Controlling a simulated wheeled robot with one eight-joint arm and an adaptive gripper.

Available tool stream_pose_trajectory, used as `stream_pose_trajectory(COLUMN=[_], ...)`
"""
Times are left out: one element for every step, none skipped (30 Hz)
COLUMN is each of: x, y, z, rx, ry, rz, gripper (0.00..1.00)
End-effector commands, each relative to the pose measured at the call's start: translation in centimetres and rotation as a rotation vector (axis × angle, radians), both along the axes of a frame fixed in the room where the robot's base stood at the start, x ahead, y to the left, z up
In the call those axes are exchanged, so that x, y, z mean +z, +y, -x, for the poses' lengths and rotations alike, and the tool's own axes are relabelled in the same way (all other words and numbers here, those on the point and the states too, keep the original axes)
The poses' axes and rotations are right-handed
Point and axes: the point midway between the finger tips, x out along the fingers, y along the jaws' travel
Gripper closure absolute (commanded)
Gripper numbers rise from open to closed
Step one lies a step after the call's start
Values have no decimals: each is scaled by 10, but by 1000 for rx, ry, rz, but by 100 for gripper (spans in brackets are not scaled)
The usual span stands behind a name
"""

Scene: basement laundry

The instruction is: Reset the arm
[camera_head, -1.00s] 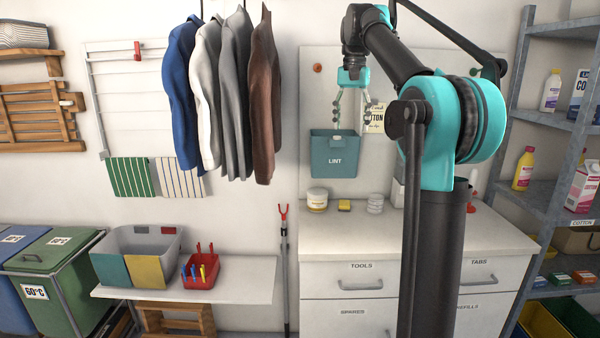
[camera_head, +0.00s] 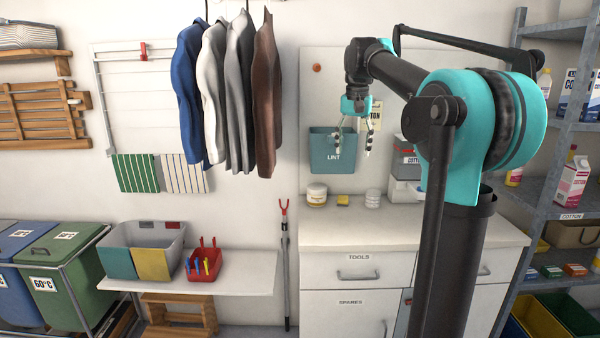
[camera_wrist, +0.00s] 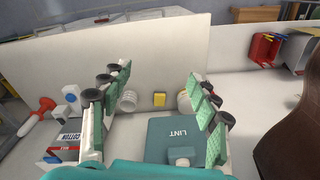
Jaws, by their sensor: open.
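My gripper (camera_head: 354,140) is open and empty in the head view, raised in front of the wall panel above the drawer cabinet. Its fingers overlap the right part of the teal LINT bin (camera_head: 322,152) in that view. In the wrist view my gripper (camera_wrist: 160,110) has its two green-padded fingers spread wide, with nothing between the pads. The LINT bin (camera_wrist: 172,138) shows below and between the fingers there.
A white drawer cabinet (camera_head: 345,238) carries a jar (camera_head: 316,195), a yellow sponge (camera_head: 343,200) and a white stack (camera_head: 373,198). Hanging shirts (camera_head: 265,95) are left of my arm. A metal shelf (camera_head: 545,195) stands close on the right. A red caddy (camera_head: 203,262) sits on the low bench.

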Motion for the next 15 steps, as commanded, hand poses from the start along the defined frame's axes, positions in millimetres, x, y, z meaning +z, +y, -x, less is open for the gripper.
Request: stream_pose_trajectory(x=[-13, -21, -33, -43, -54, -71, -84, -99, -119, -134, -148, -168, -183, -198, -218], y=[-1, -2, -4, -5, -6, -7, -9, -10, -12, -14, -15, -17, -19, -20, -21], z=[4, 6, 10, 13, 17, 23, 29, 35, 45, 53, 61, 73, 83, 93, 107], rx=[9, 16, 25, 34, 44, 56, 68, 78, 94, 105, 118, 132, 145, 155, 171], ry=[-10, -15, -25, -33, -42, -53, -65, -76, -91, -103, -113, -129, -140, -151, -166], rz=[1, 0, 0, 1, 2, 3, 4, 5, 7, 9, 11, 14, 16, 19, 22], gripper=[39, 39, 39, 39, 39, 39, 39, 39, 39, 39, 39, 39, 39, 39, 39])
